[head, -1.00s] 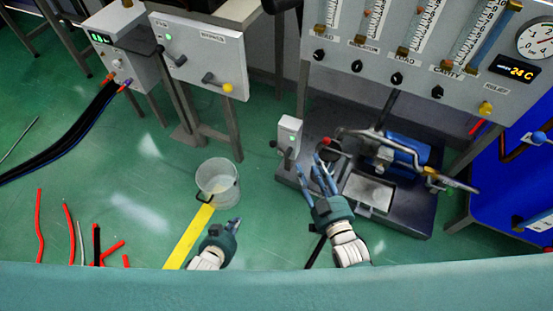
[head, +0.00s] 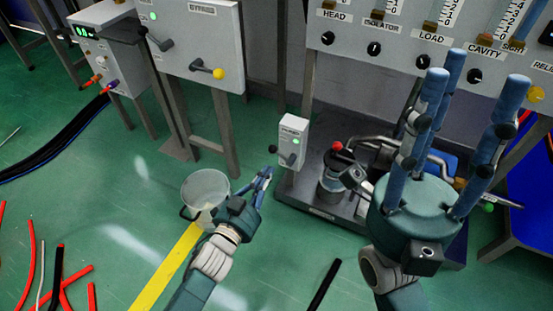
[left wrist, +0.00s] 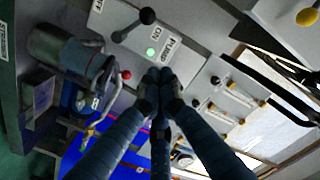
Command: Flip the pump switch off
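The pump switch box (head: 293,137) is a small pale box on a post, right of the bucket. Its green light is lit, and its lever ends in a black ball knob (head: 273,149). My left gripper (head: 267,174) is just below and left of the box, apart from the knob. Its fingertips (left wrist: 160,76) are together and hold nothing visible. My right gripper (head: 472,76) is raised at the right, fingers spread and empty.
A bucket (head: 205,187) stands left of my left gripper. The bypass panel (head: 195,40) is behind it. The pump (head: 331,180), with a red-knobbed lever, sits right of the switch box. Red and black hoses lie on the floor at left.

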